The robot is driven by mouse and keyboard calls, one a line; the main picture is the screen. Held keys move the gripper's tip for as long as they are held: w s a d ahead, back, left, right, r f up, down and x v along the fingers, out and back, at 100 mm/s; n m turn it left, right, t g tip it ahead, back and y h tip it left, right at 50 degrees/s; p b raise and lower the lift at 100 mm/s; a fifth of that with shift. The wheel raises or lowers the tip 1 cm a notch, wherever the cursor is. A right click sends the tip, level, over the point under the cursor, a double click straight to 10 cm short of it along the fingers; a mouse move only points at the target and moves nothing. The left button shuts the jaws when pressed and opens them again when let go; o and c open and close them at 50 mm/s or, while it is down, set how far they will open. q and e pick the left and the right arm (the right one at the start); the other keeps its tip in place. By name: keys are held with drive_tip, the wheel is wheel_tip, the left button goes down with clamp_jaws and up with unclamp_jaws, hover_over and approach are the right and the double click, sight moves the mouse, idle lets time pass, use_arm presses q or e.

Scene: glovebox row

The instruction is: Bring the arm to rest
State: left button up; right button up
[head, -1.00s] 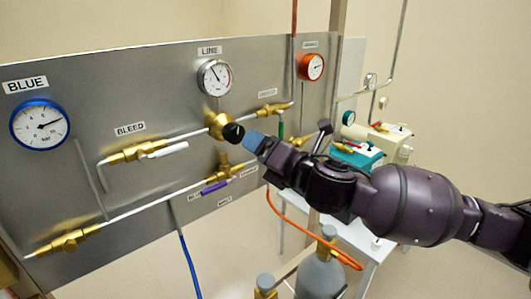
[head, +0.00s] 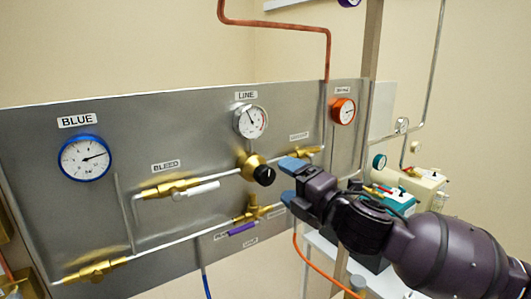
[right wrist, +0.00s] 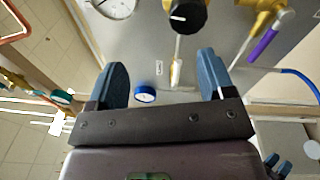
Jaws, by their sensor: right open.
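My right arm comes in from the right in the head view. Its gripper (head: 287,180) is open and empty, with blue fingertips, just right of the black knob (head: 264,176) on the brass regulator under the LINE gauge (head: 250,121). In the right wrist view the two blue fingers (right wrist: 168,80) stand wide apart with nothing between them. The black knob (right wrist: 187,14) shows there beyond the fingertips, apart from them. My left gripper is not clearly in the head view.
The grey panel (head: 90,225) carries a blue-rimmed gauge (head: 85,157), an orange gauge (head: 343,110), a white BLEED handle (head: 196,190) and a purple handle (head: 242,229). A teal box (head: 376,203) and a cream pump (head: 422,188) stand to the right.

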drive_tip(key=s+d+f+m+t+h, duration=0.1)
drive_tip(key=s+d+f+m+h, duration=0.1)
drive_tip(key=d+f+m, duration=0.45)
drive_tip(key=s+d+f+m+h, duration=0.2)
drive_tip(key=d+f+m+h, duration=0.1)
drive_tip(key=f+m, duration=0.55)
drive_tip(key=s+d+f+m+t+h, duration=0.15)
drive_tip(key=d+f+m, duration=0.35)
drive_tip(key=f, duration=0.5)
drive_tip(key=s+d+f+m+g+h, duration=0.2)
drive_tip(key=s+d+f+m, duration=0.1)
drive_tip(key=s+f, duration=0.7)
drive_tip(key=s+d+f+m+g+h+b, duration=0.1)
drive_tip(key=s+d+f+m+g+h, duration=0.2)
drive_tip(key=s+f, duration=0.7)
drive_tip(key=shift+s+d+m, duration=0.5)
drive_tip(key=shift+d, duration=0.5)
